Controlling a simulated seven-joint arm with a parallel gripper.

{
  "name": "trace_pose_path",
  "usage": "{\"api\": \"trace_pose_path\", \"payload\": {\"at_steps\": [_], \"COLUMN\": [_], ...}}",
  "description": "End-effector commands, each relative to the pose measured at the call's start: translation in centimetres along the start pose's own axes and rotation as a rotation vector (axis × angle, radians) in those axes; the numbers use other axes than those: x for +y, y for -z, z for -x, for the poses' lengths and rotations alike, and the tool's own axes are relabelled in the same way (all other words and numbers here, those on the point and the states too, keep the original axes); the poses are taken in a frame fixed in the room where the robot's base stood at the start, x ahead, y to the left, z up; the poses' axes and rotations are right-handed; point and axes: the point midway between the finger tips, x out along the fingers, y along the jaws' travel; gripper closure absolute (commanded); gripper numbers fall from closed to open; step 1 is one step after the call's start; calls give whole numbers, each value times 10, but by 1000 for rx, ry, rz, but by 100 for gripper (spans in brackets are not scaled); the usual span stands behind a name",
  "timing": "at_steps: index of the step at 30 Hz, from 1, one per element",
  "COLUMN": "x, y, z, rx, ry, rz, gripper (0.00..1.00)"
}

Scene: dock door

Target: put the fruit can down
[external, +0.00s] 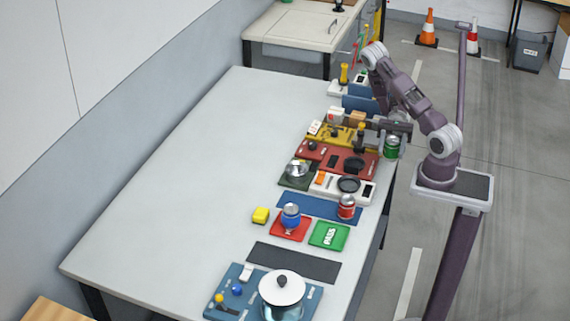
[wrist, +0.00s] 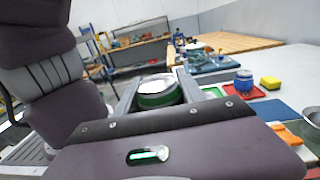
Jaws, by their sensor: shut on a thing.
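My gripper (external: 389,139) is shut on a green can (external: 392,149), held upright at the right long edge of the table. In the wrist view the green can (wrist: 157,99) with its silvery lid sits between the two fingers of my gripper (wrist: 158,89). I cannot read its label, and its underside is hidden in the wrist view. A blue can (external: 290,217) stands on a red mat (external: 276,234). A red can (external: 346,207) stands on a blue mat (external: 318,209). A green mat marked PASS (external: 329,236) is empty.
A yellow block (external: 260,215) lies beside the red mat. A dark mat (external: 293,262) is bare. A lidded pot (external: 282,292) stands on a blue board at the near end. Several fixture boards crowd the table near my gripper. The table's left side (external: 180,190) is clear.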

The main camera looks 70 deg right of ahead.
Motion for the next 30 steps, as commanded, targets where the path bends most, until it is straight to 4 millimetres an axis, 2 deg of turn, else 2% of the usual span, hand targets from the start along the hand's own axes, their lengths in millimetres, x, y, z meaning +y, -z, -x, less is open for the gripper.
{"api": "trace_pose_path", "payload": {"at_steps": [3,7,10,14,17,20,23,24,27,30], "x": [35,62,70,65,50,24,-16,-34,-84,-136], "y": [10,28,43,57,64,67,65,62,51,37], "z": [38,85,124,174,213,254,293,307,334,350], "rx": [4,1,3,2,5,7,10,9,12,13], "ry": [-266,-673,-973,-1296,-1526,-1755,-1987,-2076,-2285,-2474], "rz": [-1,8,9,9,10,10,10,9,8,7], "gripper": [100,100,100,100,100,100,100,100,100,100]}}
